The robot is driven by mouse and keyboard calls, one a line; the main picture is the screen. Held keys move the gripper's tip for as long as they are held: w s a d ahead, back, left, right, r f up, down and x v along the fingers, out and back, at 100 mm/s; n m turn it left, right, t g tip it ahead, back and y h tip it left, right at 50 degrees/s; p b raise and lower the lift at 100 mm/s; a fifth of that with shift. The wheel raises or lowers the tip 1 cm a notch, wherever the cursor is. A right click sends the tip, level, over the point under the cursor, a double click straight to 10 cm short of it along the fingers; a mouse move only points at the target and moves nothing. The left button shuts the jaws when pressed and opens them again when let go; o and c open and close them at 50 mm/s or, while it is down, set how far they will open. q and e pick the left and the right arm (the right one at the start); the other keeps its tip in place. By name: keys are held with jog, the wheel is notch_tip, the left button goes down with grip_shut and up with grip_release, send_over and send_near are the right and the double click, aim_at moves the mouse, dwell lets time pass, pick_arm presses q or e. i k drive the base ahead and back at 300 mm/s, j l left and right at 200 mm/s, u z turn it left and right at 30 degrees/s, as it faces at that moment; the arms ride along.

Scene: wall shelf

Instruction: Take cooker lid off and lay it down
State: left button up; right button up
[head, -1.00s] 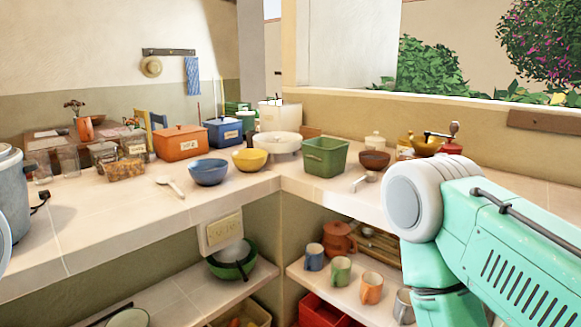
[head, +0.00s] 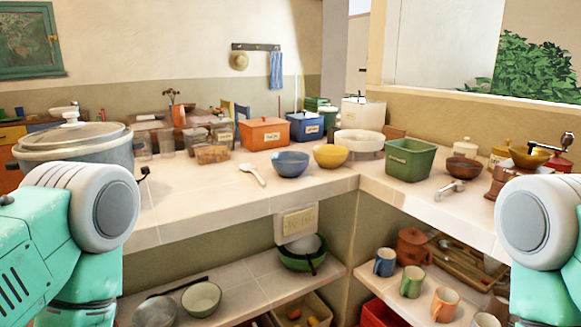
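The cooker (head: 82,161) is a large grey pot on the counter at the left. Its lid (head: 72,136) sits on top, pale with a glassy rim and a white knob (head: 71,116). My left arm comes in at the lower left and covers the front of the cooker. My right arm is at the lower right edge. Both grippers are out of the picture; only arm links show.
The tiled counter (head: 205,207) has bare room right of the cooker. A white spoon (head: 253,174), blue bowl (head: 290,164), yellow bowl (head: 330,156), orange box (head: 264,134) and green bin (head: 409,160) stand farther along. Shelves with mugs (head: 412,281) and bowls lie below.

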aim_at(73, 132)
jog(key=u, duration=1.3)
jog(key=i+l+z, duration=0.15)
